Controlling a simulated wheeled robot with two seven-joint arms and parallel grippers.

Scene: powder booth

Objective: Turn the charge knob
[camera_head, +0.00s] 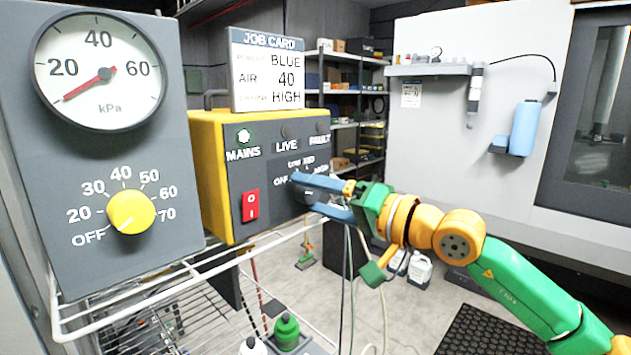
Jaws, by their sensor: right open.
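The yellow-and-grey charge unit (218,168) stands at centre left with its dial labels OFF, LOW, MED and HIGH partly showing. My right gripper (306,193) has its blue fingers apart at this dial, one above the other. The dark charge knob lies at or between the fingertips and is mostly hidden, so its pointer cannot be read. I cannot tell whether the fingers touch it. The job card (267,70) on top of the unit reads BLUE, AIR 40 and HIGH. My left gripper is not in view.
A red rocker switch (250,206) is left of the dial. The kPa gauge (98,70) and yellow air knob (130,211), marked near OFF, are further left. A wire rack (190,270) runs below.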

